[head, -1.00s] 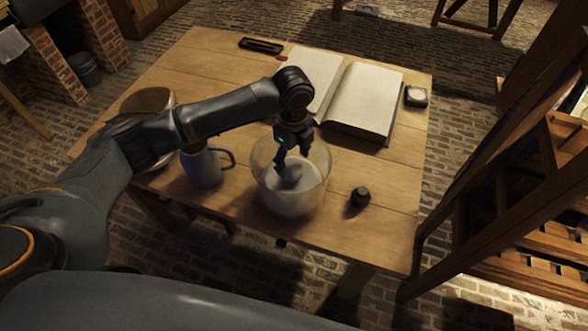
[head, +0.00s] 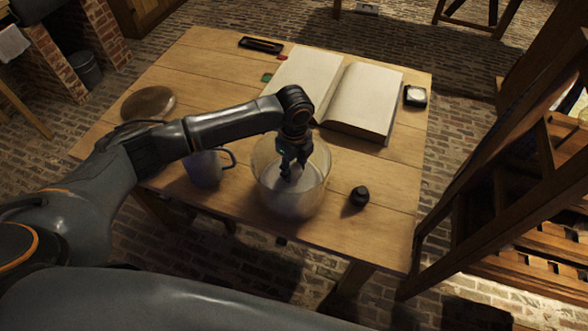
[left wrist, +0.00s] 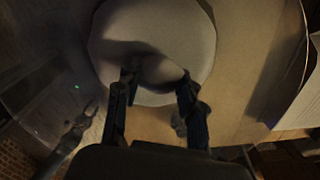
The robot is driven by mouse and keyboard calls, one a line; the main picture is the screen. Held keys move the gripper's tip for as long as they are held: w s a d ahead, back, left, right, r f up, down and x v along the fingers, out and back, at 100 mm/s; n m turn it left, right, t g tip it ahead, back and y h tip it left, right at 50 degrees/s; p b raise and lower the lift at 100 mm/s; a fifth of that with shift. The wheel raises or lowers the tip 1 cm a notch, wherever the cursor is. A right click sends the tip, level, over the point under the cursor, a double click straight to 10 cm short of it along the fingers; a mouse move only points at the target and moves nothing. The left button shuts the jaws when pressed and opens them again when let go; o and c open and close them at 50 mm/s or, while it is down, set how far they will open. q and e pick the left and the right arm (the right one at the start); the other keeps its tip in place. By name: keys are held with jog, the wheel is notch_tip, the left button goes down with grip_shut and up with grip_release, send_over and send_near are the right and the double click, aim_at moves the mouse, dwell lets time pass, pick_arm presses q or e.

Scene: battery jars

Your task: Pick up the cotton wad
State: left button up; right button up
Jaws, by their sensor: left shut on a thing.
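A glass jar (head: 318,190) stands near the front of the wooden table, with pale contents in its lower part. My left gripper (head: 291,172) reaches down inside the jar from above. In the left wrist view the gripper (left wrist: 158,80) has its two fingers on either side of a pale rounded lump, the cotton wad (left wrist: 160,70), and is shut on it. Below the wad lies a round pale surface (left wrist: 150,22). In the head view the fingers mostly hide the wad. My right gripper is not in view.
A blue-grey mug (head: 205,170) stands left of the jar, and a small dark bottle (head: 359,197) stands right of it. An open book (head: 360,100) lies behind. A round brown object (head: 148,103) is at the table's left. A wooden frame (head: 470,180) rises at the right.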

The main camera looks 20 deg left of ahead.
pick_arm(q)
jog(key=shift+r, duration=0.55)
jog(key=s+d+r+b, duration=0.2)
jog(key=s+d+r, duration=0.7)
jog(key=r, duration=0.3)
jog(key=shift+s+d, duration=0.3)
jog(key=shift+s, duration=0.3)
jog(key=shift+o, duration=0.6)
